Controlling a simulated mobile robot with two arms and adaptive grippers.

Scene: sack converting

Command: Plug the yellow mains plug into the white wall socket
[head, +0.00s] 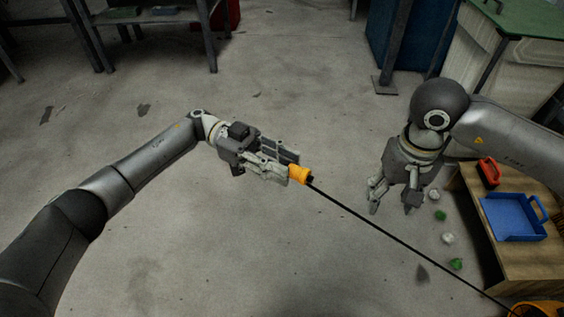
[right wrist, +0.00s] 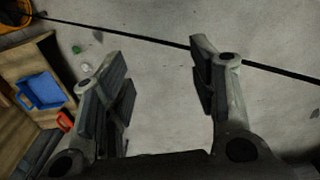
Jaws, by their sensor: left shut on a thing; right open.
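The yellow mains plug (head: 299,173) is held in my left gripper (head: 290,166), which is shut on it above the open floor in the head view. A black cable (head: 400,239) runs from the plug down to the lower right. My right gripper (head: 391,205) is open and empty, to the right of the plug and apart from it. In the right wrist view, the fingers of my right gripper (right wrist: 160,75) are spread, and the cable (right wrist: 150,36) passes across beyond their tips. I see no white wall socket in either view.
A wooden surface (head: 511,262) at the right holds a blue tray (head: 513,217) and a red object (head: 488,172). A yellow-orange object (head: 538,308) sits at the lower right corner. Several small green and white pieces (head: 447,238) lie on the floor.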

